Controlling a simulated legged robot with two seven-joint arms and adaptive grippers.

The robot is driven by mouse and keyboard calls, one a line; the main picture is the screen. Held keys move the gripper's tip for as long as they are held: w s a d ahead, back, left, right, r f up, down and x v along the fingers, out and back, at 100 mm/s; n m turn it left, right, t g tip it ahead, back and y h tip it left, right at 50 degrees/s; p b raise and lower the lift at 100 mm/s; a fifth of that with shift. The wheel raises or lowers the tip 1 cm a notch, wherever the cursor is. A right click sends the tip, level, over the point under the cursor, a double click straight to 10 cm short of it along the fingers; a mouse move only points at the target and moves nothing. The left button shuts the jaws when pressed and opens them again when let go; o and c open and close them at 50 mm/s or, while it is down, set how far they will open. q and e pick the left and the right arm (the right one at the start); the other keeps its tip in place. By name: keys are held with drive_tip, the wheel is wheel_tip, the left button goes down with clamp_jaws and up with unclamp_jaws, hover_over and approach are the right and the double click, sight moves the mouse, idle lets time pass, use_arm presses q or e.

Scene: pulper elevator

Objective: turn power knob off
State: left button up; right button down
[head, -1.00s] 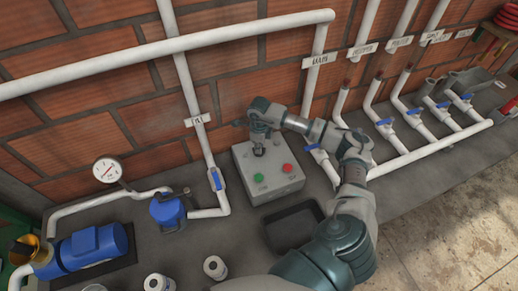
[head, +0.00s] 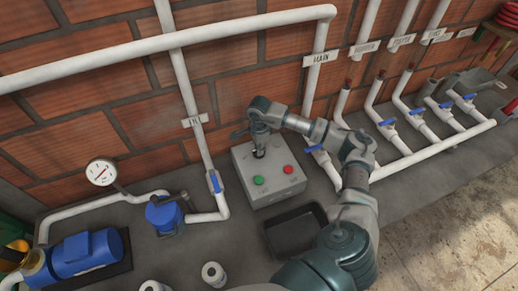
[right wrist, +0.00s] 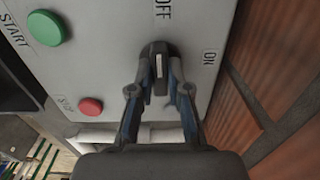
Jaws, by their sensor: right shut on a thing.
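The grey control box (head: 272,188) stands on the bench against the brick wall. It has a green button (head: 258,180) and a red button (head: 288,169). The black power knob (right wrist: 159,66) is on the box's top face, between the OFF and ON labels, in the right wrist view. The white mark on the knob points up in that view, toward the OFF label (right wrist: 163,10). My right gripper (head: 258,150) is shut on the knob, with one finger on each side; in the head view it largely hides the knob. My left gripper is not in view.
A black tray (head: 294,232) sits in front of the box. A white pipe with a blue valve handle (head: 214,181) runs to its left, and several blue-handled valves (head: 387,122) are to its right. A blue pump (head: 87,256) is at the far left.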

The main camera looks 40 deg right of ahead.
drive_tip(key=shift+f, duration=0.15)
drive_tip(key=c, duration=1.1)
unclamp_jaws()
drive_tip(key=shift+c, duration=0.2)
drive_tip(key=shift+w, duration=0.1)
wheel_tip(320, 180, up, 12)
drive_tip(key=shift+w+d+f, duration=0.1)
